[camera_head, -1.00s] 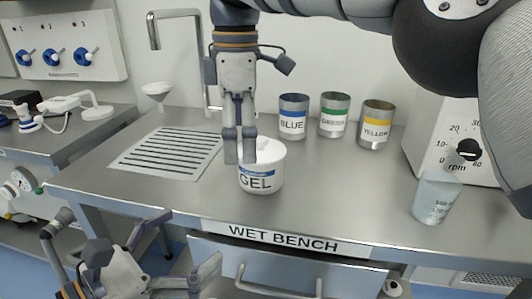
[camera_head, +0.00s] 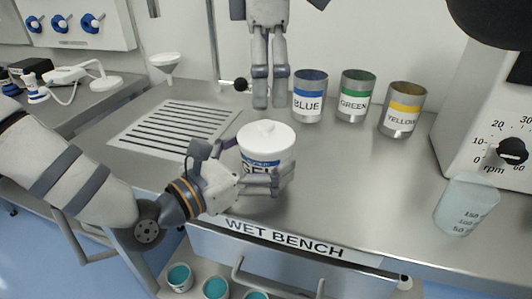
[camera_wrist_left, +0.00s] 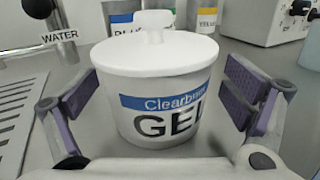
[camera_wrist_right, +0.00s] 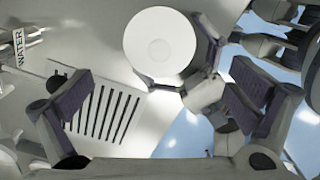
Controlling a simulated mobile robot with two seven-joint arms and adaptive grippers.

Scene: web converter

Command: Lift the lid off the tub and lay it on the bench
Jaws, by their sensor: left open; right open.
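The white tub (camera_head: 286,163) labelled GEL stands upright on the metal bench (camera_head: 350,185). Its white lid (camera_head: 266,134), with a raised knob, sits on top; it also shows in the left wrist view (camera_wrist_left: 155,57) and from above in the right wrist view (camera_wrist_right: 160,45). My left gripper (camera_head: 262,158) is open around the tub's body below the lid, one finger on each side; in the left wrist view I see gaps beside the tub. My right gripper (camera_head: 269,106) is open and empty, fingers pointing down, appearing just beyond the lid in the head view.
Metal cups labelled BLUE (camera_head: 310,103), GREEN (camera_head: 357,103) and YELLOW (camera_head: 402,117) stand at the back. A drain grate (camera_head: 175,128) lies left of the tub. A beaker (camera_head: 466,207) and a dial machine (camera_head: 480,115) stand at the right. The bench right of the tub is clear.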

